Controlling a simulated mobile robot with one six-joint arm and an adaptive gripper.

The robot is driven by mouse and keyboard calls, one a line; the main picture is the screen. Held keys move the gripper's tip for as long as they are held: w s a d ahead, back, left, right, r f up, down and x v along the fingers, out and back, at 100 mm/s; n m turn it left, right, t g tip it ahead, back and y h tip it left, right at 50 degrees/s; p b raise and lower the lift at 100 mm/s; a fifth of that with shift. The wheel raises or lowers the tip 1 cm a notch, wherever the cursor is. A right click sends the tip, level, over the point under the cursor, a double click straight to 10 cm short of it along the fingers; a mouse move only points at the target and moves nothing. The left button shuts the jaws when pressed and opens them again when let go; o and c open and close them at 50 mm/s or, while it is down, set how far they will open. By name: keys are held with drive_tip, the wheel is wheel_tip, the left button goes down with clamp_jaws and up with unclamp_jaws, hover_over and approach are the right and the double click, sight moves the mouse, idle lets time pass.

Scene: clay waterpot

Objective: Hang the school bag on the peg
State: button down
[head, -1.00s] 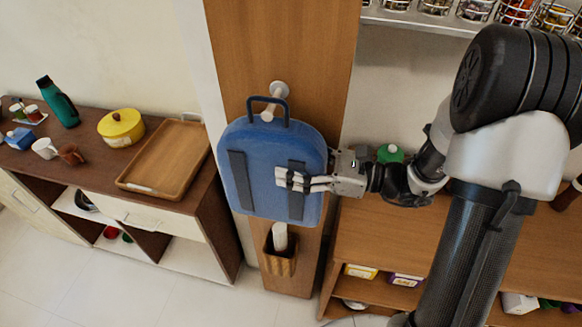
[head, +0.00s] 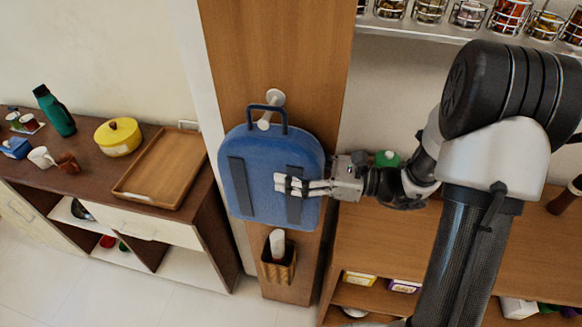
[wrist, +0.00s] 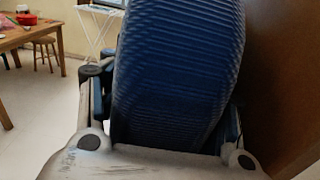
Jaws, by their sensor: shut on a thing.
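The blue school bag (head: 262,165) is upright in front of the wooden pillar, with two dark straps facing me. Its dark handle loop (head: 284,120) stands at the top. The white peg (head: 275,98) sticks out from the pillar there. The handle's top bar crosses the peg, and the peg's tip shows inside the loop below the bar. I cannot tell whether the handle's weight rests on the peg. My gripper (head: 302,186) is shut on the bag's right side. In the wrist view, the ribbed blue bag (wrist: 180,70) fills the space between my fingers.
A wooden box (head: 279,262) with a white roll is fixed below the bag. A sideboard at left holds a tray (head: 160,168), a yellow pot (head: 118,137) and a green bottle (head: 55,109). A wooden counter (head: 390,235) stands at right, beneath a shelf (head: 430,28) of jars.

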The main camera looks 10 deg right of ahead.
drive_tip(key=shift+c, duration=1.8)
unclamp_jaws()
drive_tip(key=shift+r, duration=0.1)
drive_tip(key=shift+d, duration=0.15)
drive_tip(key=shift+d, duration=0.3)
drive_tip(key=v, duration=0.7)
drive_tip(key=shift+s, duration=0.25)
drive_tip(key=shift+r, duration=0.1)
